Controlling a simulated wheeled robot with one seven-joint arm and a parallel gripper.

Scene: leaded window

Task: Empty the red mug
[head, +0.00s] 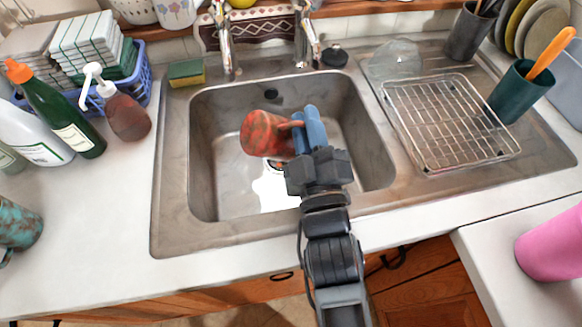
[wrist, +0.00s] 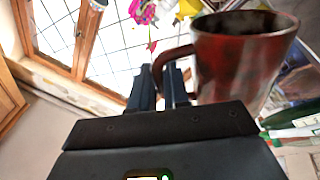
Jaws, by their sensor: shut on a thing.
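The red mottled mug (head: 262,136) is held over the sink basin (head: 220,185), left of my gripper (head: 308,120). It looks tilted onto its side in the head view, with its handle pointing right. My gripper is shut on that handle. In the wrist view the mug (wrist: 240,65) is to the right of my gripper's fingers (wrist: 168,85), and its dark opening shows at the rim. I cannot tell whether anything is left inside it. A bright white patch lies on the basin floor below; I cannot tell if it is liquid or glare.
A wire rack (head: 450,120) stands on the drainboard to the right, near a teal cup (head: 508,98) with an orange-handled utensil. Faucets (head: 222,40) rise behind the basin. A sponge (head: 186,74) and a soap bottle (head: 126,115) stand at the left. The basin is otherwise clear.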

